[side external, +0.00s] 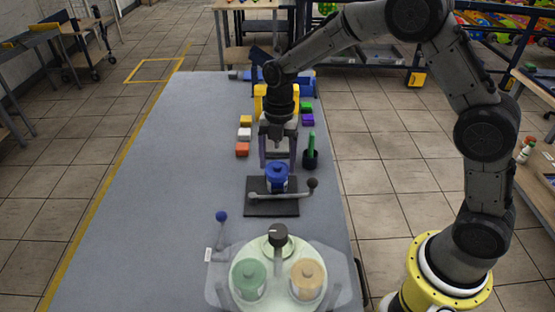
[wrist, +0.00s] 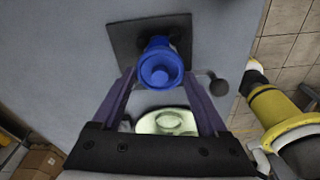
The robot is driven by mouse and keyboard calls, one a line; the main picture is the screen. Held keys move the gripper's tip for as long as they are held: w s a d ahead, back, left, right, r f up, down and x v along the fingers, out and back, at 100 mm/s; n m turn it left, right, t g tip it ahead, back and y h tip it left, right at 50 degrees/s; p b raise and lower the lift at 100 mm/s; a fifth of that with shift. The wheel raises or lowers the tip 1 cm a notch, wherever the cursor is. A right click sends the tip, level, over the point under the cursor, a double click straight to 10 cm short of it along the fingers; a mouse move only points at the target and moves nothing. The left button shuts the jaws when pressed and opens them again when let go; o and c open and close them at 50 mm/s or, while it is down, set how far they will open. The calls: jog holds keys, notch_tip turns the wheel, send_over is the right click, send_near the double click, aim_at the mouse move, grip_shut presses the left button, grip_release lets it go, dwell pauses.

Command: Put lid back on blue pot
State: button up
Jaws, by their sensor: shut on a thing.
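The blue lid (side external: 277,168) with its round knob is at the top of the blue pot (side external: 277,184). The pot stands upright on a dark square plate (side external: 258,209). My gripper (side external: 277,163) points straight down from above, with its fingers on either side of the lid, shut on it. In the wrist view the lid (wrist: 160,72) lies between the two purple fingertips, with the plate (wrist: 122,38) behind it. The lid hides most of the pot there. I cannot tell whether the lid is fully seated on the rim.
A lever with a dark knob (side external: 313,183) crosses in front of the pot. Coloured blocks (side external: 243,149) and a green stick in a dark holder (side external: 311,150) stand behind. The table's left side is clear.

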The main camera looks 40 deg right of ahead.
dwell(0.3)
jog(key=o, duration=1.2)
jog(key=shift+r, duration=3.5)
grip_shut()
jog(key=shift+f, duration=0.25)
